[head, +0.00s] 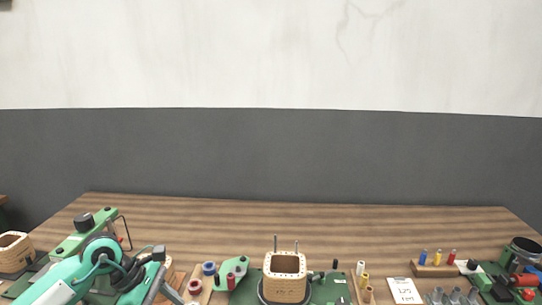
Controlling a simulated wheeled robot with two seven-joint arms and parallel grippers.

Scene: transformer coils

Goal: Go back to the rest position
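A teal and dark arm, which looks like my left arm, comes in from the lower left. Its rounded joint shows above the near left part of the table. My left gripper (150,277) seems to be at the dark and teal end of that arm, near the bottom edge. Its fingers cannot be made out clearly, so I cannot tell whether it is open or shut, or whether it holds anything. My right gripper and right arm are out of view.
The wooden table (300,215) is clear along its back. A square wooden coil former (285,264) stands on a green base at front centre. Coloured spools (209,268) stand left of it. A white card (403,290) and a small rack (436,270) are at right. A green device (80,238) stands behind my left arm.

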